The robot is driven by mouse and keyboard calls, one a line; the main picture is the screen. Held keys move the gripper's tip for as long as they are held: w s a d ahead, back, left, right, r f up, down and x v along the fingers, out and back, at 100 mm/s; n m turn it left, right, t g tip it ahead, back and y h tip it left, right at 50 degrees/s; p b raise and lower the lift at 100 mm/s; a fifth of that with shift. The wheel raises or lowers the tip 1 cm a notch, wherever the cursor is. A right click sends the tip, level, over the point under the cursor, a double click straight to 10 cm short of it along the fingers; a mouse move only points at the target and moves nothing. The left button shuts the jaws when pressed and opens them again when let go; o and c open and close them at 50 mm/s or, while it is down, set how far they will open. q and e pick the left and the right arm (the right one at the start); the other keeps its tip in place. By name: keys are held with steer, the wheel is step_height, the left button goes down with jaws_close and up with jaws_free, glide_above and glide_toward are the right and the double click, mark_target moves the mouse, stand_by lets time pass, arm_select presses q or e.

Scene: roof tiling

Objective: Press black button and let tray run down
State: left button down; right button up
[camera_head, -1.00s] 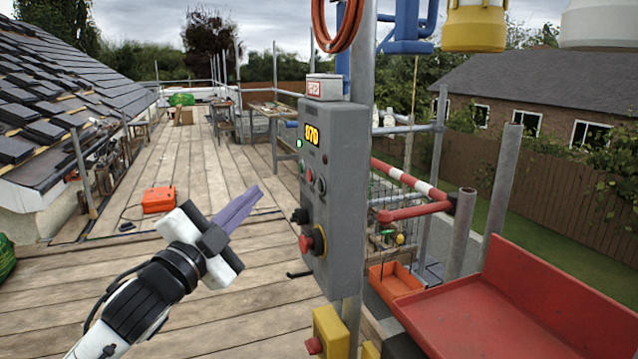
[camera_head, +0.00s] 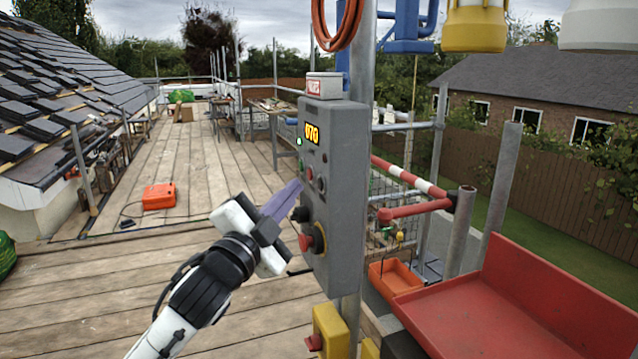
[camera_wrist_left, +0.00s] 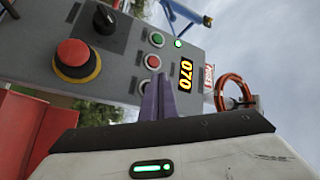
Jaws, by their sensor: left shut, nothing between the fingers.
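A grey control box (camera_head: 345,150) on a pole carries a 070 display (camera_head: 311,133), a black knob (camera_head: 299,214), small buttons and a red mushroom button (camera_head: 305,243). In the left wrist view the black knob (camera_wrist_left: 103,18) is clear of my fingers. A dark round button is partly hidden by the fingertips, below the small red button (camera_wrist_left: 153,62). My left gripper (camera_head: 296,185) is shut and empty, its purple fingertips at the box face. I cannot tell whether they touch it. The red tray (camera_head: 500,310) stands at the lower right. My right gripper is not in view.
A yellow box (camera_head: 331,330) with a red button is on the pole below. A red-and-white barrier (camera_head: 410,182) and scaffold tubes stand behind the control box. An orange case (camera_head: 159,196) lies on the plank deck, which is otherwise mostly open at left.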

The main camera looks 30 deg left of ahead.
mark_target(320, 184)
arm_select(q)
steer(key=shift+w+d, duration=0.5)
steer(key=shift+w+d+r, duration=0.1)
steer(key=shift+w, duration=0.05)
stand_by(1.7)
steer(key=shift+w+d, duration=0.2)
